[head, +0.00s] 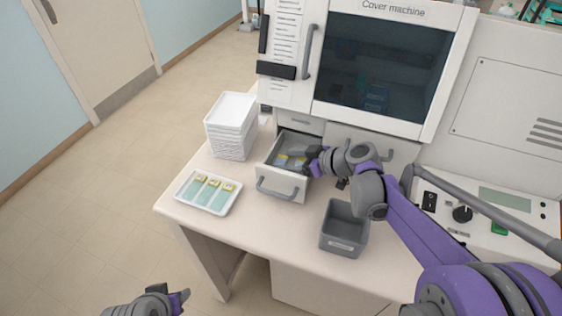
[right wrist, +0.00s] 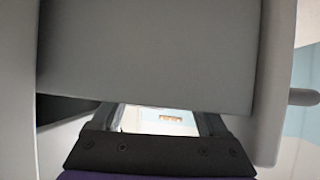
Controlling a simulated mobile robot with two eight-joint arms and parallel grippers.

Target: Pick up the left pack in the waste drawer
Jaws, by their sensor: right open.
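The waste drawer (head: 281,187) is pulled out below the cover machine in the head view. Pale packs with yellow marks lie inside; the left pack (head: 283,159) shows, while the right side is partly covered by my gripper. My right gripper (head: 309,160) is open at the drawer's right side, and I cannot tell whether it touches anything. In the right wrist view its fingers (right wrist: 167,120) stand apart, with a pale surface and a small yellowish mark seen between them. My left gripper (head: 182,298) is at the bottom edge, far from the drawer, its jaws unclear.
A white tray (head: 233,204) with several yellow-labelled slides sits left of the drawer. A stack of white trays (head: 231,143) stands behind it. A grey bin (head: 335,245) is to the right front. The cover machine (head: 381,70) rises behind. A large grey panel (right wrist: 150,55) fills the wrist view.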

